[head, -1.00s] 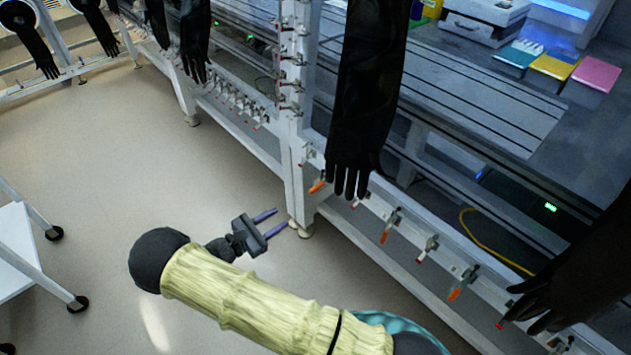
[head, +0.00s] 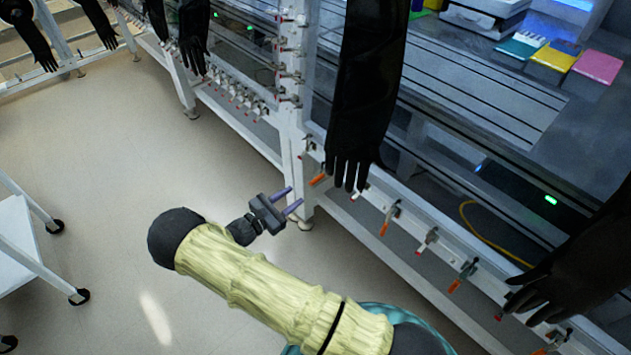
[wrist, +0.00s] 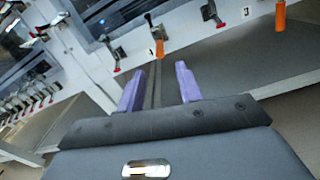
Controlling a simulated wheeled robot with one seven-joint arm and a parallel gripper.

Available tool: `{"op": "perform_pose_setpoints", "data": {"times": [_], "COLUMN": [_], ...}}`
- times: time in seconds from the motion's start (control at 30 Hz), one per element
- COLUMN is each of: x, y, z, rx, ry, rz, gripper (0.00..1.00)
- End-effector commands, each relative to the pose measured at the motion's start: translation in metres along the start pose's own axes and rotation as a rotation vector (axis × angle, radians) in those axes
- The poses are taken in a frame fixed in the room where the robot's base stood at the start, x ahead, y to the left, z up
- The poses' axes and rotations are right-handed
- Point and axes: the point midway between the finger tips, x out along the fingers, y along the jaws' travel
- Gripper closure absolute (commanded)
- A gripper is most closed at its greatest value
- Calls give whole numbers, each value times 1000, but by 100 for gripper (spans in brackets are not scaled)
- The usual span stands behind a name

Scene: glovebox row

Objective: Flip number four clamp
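Several toggle clamps line the lower rail of the glovebox. In the wrist view, a label reading 1 sits beside an orange-handled clamp (wrist: 160,49), and a label like 3 beside another orange-handled clamp (wrist: 280,17). A red-tipped clamp (wrist: 212,14) lies between them. In the head view, the fourth clamp along from the post, red-tipped (head: 427,240), may be number four; its label is unreadable there. My gripper (head: 296,197) is open and empty, left of the row. In the wrist view, its purple fingers (wrist: 160,74) are apart, below the first orange-handled clamp.
A black glove (head: 358,95) hangs over the rail near the first clamps. Another glove (head: 570,275) hangs at right. A white frame post (head: 292,105) stands behind my gripper. A white cart (head: 20,245) is at far left. The floor between is clear.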

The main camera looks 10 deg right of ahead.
Motion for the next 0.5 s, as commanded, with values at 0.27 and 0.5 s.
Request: {"op": "perform_pose_setpoints", "data": {"times": [0.27, 0.5], "x": [51, 89], "y": [-1, -1], "z": [-1, -1], "rx": [0, 0], "ry": [-1, 0], "rz": [-4, -3], "gripper": [65, 65]}}
